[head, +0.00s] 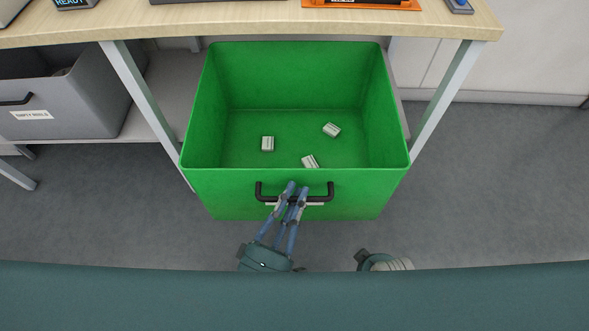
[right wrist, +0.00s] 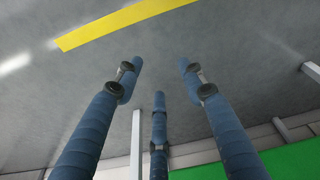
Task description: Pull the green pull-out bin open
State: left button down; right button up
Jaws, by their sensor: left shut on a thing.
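The green pull-out bin (head: 295,150) stands out in front of the table edge in the head view, its open top and inside showing. Its front carries a black bar handle (head: 318,198). My left gripper (head: 297,190) is shut on the handle, its blue fingers around the bar near the middle. My right gripper (right wrist: 160,75) is open and empty in the right wrist view, its three fingers spread over grey floor. A green surface (right wrist: 290,162), seemingly the bin, shows at that view's lower right.
Three small pale boxes (head: 267,143) lie in the bin. Table legs (head: 140,92) flank it. A grey bin (head: 60,105) labelled "EMPTY REELS" sits on a lower shelf at left. The floor (head: 480,200) right of the bin is clear. A yellow floor stripe (right wrist: 125,22) shows in the wrist view.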

pick_arm(q)
jog(key=shift+s, duration=1.3)
pick_arm(e)
jog(key=shift+s+f, duration=0.3)
jog(key=shift+f, duration=0.3)
pick_arm(q)
jog(key=c, duration=1.9)
grip_release()
jog(key=shift+s, duration=0.1)
jog(key=v, duration=1.2)
